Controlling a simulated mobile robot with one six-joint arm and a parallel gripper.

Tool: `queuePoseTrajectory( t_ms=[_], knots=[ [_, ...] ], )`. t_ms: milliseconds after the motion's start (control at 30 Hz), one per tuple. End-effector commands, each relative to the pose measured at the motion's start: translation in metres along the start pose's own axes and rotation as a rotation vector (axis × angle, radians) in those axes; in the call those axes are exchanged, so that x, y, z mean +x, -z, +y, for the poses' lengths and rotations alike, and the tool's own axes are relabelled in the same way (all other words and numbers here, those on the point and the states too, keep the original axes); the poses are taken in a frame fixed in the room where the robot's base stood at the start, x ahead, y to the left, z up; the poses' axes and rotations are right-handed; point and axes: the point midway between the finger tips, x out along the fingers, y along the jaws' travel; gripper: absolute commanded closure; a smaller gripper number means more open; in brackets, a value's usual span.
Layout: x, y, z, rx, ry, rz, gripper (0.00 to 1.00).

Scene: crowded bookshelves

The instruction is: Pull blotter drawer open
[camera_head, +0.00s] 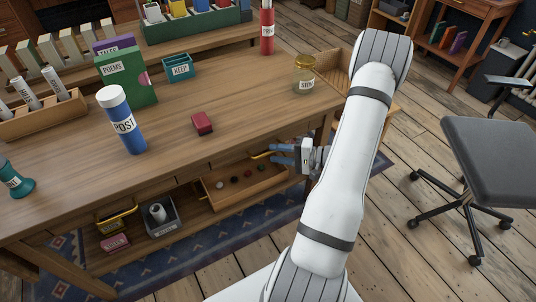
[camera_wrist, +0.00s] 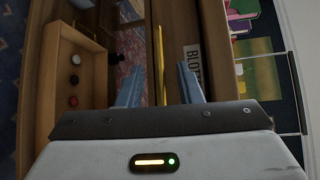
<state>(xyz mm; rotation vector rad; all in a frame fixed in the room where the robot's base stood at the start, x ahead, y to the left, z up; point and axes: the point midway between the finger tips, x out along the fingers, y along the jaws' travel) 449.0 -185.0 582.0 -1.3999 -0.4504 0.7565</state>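The blotter drawer front (camera_wrist: 172,40) is wooden and bears a white label that partly reads "BLOT" (camera_wrist: 192,62) in the wrist view. A thin yellow handle bar (camera_wrist: 158,50) runs along it. In the head view the handle (camera_head: 262,156) shows under the desk's front edge, while the drawer front is mostly hidden by the desktop. My gripper (camera_wrist: 159,72) is open, with its two blue fingers on either side of the bar and visible gaps to it. It also shows at the desk edge in the head view (camera_head: 271,153). I cannot tell whether the drawer is fully shut.
The desktop (camera_head: 240,95) holds a blue POST bottle (camera_head: 122,120), a small red box (camera_head: 202,123) and a glass jar (camera_head: 304,75).

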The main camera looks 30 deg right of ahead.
Motion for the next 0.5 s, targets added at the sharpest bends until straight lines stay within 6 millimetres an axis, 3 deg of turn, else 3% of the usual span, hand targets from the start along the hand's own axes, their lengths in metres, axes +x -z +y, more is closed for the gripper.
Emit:
queuePoseTrajectory(
  t_ms=[200,500],
  knots=[
    [0.029,-0.001,0.001,0.0,-0.001,-0.003,0.67],
    [0.035,0.0,0.0,0.001,-0.001,-0.001,0.67]
  ],
)
